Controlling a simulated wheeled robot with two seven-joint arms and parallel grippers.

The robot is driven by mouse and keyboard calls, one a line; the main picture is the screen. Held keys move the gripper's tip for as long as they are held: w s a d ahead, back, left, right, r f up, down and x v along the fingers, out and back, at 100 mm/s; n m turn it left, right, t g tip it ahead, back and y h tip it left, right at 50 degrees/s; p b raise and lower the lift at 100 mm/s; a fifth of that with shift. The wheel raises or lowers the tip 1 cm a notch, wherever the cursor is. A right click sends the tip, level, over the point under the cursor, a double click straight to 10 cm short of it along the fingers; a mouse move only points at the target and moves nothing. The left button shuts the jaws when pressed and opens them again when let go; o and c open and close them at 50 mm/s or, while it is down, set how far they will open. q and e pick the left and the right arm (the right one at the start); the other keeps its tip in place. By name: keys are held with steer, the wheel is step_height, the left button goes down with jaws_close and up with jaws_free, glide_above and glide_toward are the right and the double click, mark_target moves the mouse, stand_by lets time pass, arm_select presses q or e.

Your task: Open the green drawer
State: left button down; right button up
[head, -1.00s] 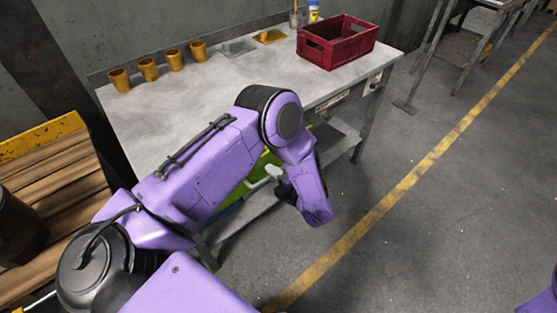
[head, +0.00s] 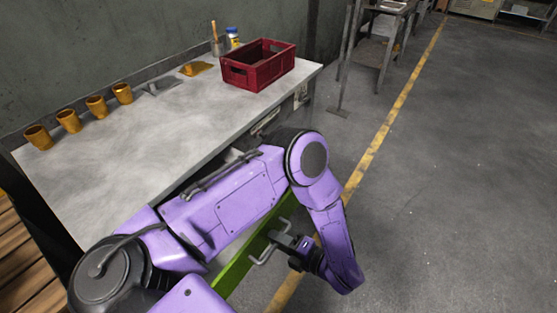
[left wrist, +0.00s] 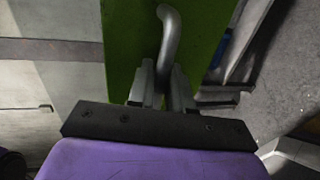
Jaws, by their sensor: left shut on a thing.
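The green drawer (head: 236,272) shows its front below the workbench, partly hidden behind my left arm. Its grey bar handle (head: 262,256) stands out from the front. My left gripper (head: 282,238) is at the handle and shut on it. In the left wrist view the green front (left wrist: 128,45) fills the upper middle, and the curved handle (left wrist: 169,35) runs down between the fingers of my left gripper (left wrist: 164,82). How far out the drawer stands is hard to tell, since my arm hides its sides. My right gripper is not in view.
The grey workbench (head: 130,145) carries several orange cups (head: 96,106), a red crate (head: 258,72) and a small bottle (head: 233,38). A blue thing (left wrist: 221,48) shows beside the green front. The floor at right, past the yellow line (head: 385,140), is clear.

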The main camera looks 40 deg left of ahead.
arm_select(q)
steer(key=shift+d, duration=0.35)
steer(key=c, duration=1.2)
jaws_free()
steer(key=shift+c, duration=0.2)
steer(key=b+v, duration=0.2)
steer(key=v, duration=0.8)
steer(key=shift+d, duration=0.25)
